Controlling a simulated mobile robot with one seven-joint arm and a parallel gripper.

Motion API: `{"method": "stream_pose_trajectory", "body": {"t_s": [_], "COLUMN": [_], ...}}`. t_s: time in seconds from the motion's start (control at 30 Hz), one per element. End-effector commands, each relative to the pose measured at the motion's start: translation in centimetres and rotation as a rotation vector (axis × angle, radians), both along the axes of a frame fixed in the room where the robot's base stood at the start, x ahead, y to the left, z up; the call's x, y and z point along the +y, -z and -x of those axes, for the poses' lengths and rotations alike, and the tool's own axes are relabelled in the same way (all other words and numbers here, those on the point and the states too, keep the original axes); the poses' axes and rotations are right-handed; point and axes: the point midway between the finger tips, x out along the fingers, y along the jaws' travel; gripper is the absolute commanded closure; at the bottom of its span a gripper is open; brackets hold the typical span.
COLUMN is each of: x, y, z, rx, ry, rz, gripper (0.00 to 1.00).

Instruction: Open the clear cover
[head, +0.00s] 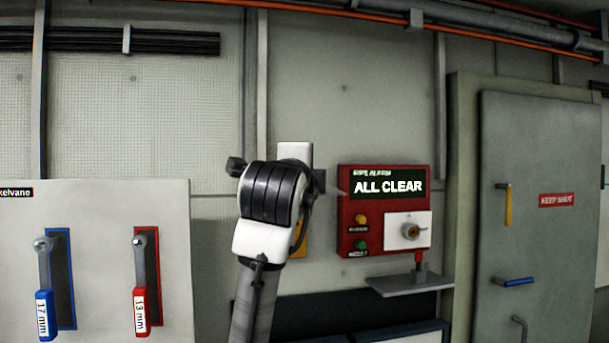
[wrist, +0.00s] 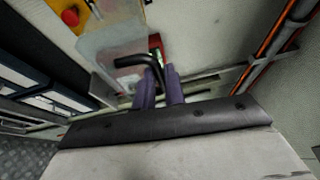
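The clear cover (wrist: 108,42) is a translucent panel in the upper left of the wrist view, beside a yellow box (wrist: 52,5) with a red button (wrist: 70,17). A black bent handle (wrist: 130,61) shows at the cover's lower edge. The two purple fingers of my gripper (wrist: 160,85) are close together, with the handle's end running between them; they look shut on it. The cover seems to stand out at an angle from the box. In the head view, my arm hides the gripper, the cover and most of the yellow box (head: 299,239).
A red alarm panel reading ALL CLEAR (head: 384,210) is on the wall just right of my arm, with a small grey shelf (head: 410,284) below. A cabinet (head: 100,215) with blue and red levers stands left. A grey door (head: 540,200) is at far right.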

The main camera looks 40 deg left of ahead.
Motion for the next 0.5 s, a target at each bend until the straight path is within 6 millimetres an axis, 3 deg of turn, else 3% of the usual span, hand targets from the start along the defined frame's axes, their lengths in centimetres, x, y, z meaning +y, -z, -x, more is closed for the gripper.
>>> {"method": "stream_pose_trajectory", "body": {"t_s": [0.13, 0.5], "x": [0.01, -0.29], "y": [0.02, 0.18], "z": [-0.01, 0.61], "rx": [0.000, -0.001], "ry": [0.000, 0.000], "rz": [0.000, -0.002], "gripper": [0.70, 0.70]}}
